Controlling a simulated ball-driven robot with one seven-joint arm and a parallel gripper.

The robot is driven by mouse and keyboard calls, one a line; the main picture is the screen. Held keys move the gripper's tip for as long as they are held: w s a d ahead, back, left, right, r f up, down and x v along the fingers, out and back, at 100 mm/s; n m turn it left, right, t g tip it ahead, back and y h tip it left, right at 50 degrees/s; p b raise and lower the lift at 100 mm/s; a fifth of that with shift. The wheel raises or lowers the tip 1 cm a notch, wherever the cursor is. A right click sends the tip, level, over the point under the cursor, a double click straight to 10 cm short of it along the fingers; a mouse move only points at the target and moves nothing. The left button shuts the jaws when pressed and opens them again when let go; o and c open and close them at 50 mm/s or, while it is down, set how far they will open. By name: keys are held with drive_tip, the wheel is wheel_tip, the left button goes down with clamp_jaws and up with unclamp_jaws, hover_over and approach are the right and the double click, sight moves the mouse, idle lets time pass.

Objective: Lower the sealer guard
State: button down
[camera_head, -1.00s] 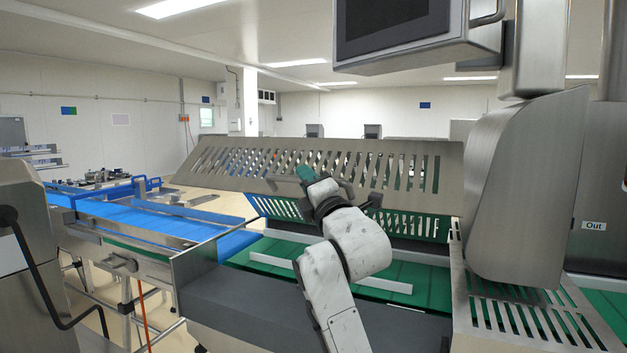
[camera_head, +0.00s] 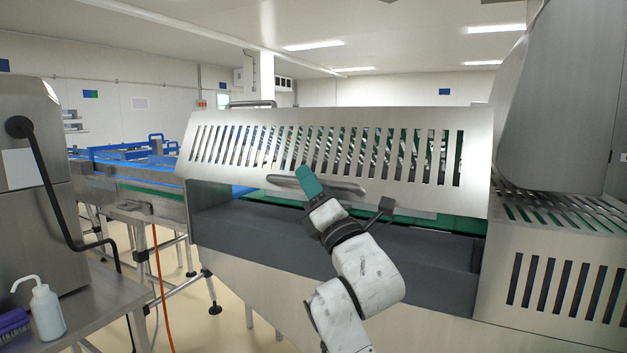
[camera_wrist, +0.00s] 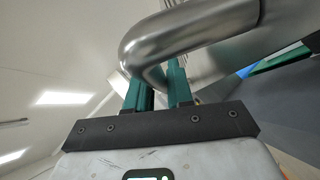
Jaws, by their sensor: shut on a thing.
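The sealer guard (camera_head: 232,145) is a slotted metal panel across the front of the machine in the head view. It hangs tilted over the dark grey front ledge, with a gap below its lower edge. A metal handle (camera_head: 345,187) runs along its lower part. My gripper (camera_head: 307,182) has green fingers and is at the left end of this handle. In the wrist view the bent handle bar (camera_wrist: 190,32) passes between the green fingers (camera_wrist: 160,88), which are shut on it. The fingertips' far side is hidden by the bar.
A slotted metal housing (camera_head: 555,285) stands right of the guard. A bench at the lower left holds a white squeeze bottle (camera_head: 46,310) and a purple brush (camera_head: 14,323). A blue conveyor (camera_head: 125,158) lies behind on the left. Some green belt shows under the guard.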

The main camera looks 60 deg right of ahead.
drive_tip(key=shift+n+t+y, duration=0.3)
drive_tip(key=shift+n+y, duration=0.1)
drive_tip(key=shift+n, duration=0.2)
drive_tip(key=shift+w+d+f+b, duration=0.1)
drive_tip(key=shift+d+f+b, duration=0.4)
drive_tip(key=shift+f+b, duration=3)
drive_tip(key=shift+s+d+f+b, duration=0.1)
drive_tip(key=shift+d+f+b, duration=0.45)
drive_tip(key=shift+f+b, duration=2.9)
drive_tip(key=shift+w+d+f+b, duration=0.1)
drive_tip(key=shift+d+f+b, duration=0.4)
drive_tip(key=shift+f+b, duration=2.95)
wheel_tip(320, 180, down, 3)
drive_tip(key=p, duration=0.2)
drive_tip(key=shift+p, duration=0.4)
drive_tip(key=c, duration=1.1)
unclamp_jaws()
drive_tip(key=b+v, duration=0.4)
drive_tip(key=v, duration=0.6)
drive_tip(key=shift+s+a+f, duration=0.2)
drive_tip(key=shift+s, duration=0.1)
